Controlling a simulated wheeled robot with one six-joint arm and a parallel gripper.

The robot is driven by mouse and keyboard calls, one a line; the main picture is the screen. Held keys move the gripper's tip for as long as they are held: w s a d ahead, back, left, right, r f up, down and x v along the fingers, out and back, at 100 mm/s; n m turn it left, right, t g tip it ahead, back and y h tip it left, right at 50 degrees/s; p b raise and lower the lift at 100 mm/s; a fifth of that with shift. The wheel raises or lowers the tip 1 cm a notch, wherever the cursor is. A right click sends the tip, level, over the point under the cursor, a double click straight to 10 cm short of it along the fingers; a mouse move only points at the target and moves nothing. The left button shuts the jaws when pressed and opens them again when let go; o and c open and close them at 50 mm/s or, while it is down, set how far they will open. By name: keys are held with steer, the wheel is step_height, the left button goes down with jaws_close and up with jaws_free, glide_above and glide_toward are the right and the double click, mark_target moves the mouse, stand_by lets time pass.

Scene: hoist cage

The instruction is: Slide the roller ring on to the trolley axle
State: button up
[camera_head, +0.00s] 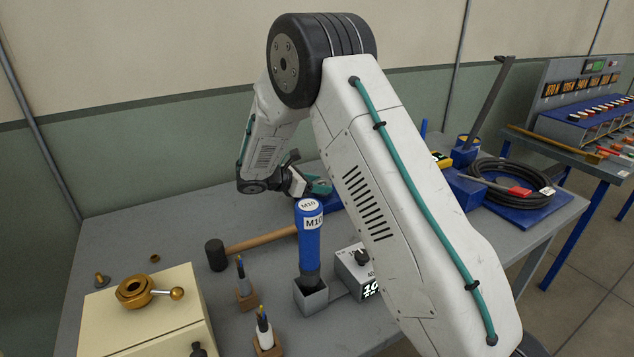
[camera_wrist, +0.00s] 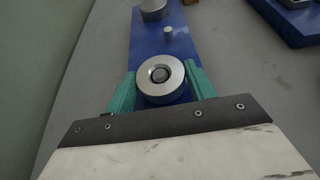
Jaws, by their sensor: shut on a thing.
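My gripper (camera_wrist: 158,88) has its two teal fingers shut on the silver roller ring (camera_wrist: 147,86), one finger on each side. The ring's flat face and round hole face the wrist camera. A small grey round end, which may be the trolley axle (camera_wrist: 160,74), shows inside the hole; I cannot tell how far the ring is on it. The ring is over the near part of a long blue plate (camera_wrist: 146,43). In the head view my gripper (camera_head: 316,187) is low over the blue plate (camera_head: 334,204), and my arm hides much of it.
On the blue plate, a short silver peg (camera_wrist: 168,32) and a larger grey cylinder (camera_wrist: 153,10) stand beyond the ring. Coiled cable (camera_head: 512,184) lies at right.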

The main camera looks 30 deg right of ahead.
steer(key=shift+f, duration=0.4)
steer(key=o, duration=1.3)
steer(key=v, duration=0.7)
steer(key=shift+a+r, duration=0.15)
steer(key=shift+a, duration=0.25)
steer(key=s+d+r+m+g+y, duration=0.1)
steer(key=s+r+m+y, duration=0.25)
steer(key=s+r, duration=0.5)
steer(key=s+d+r+m+g+y, duration=0.15)
steer(key=s+r+m, duration=0.4)
steer(key=s, duration=0.55)
steer(key=s+a+m+t+y, duration=0.2)
steer(key=s+a+m+y, duration=0.1)
steer(key=s, duration=0.8)
steer(key=s+a+r+m+t+y, duration=0.1)
steer(key=s+a+m+y, duration=0.3)
steer(key=s, duration=0.7)
steer(key=shift+s+a+m+t+y, duration=0.3)
steer(key=shift+s+m+t+y, duration=0.15)
steer(key=shift+m+y, duration=0.4)
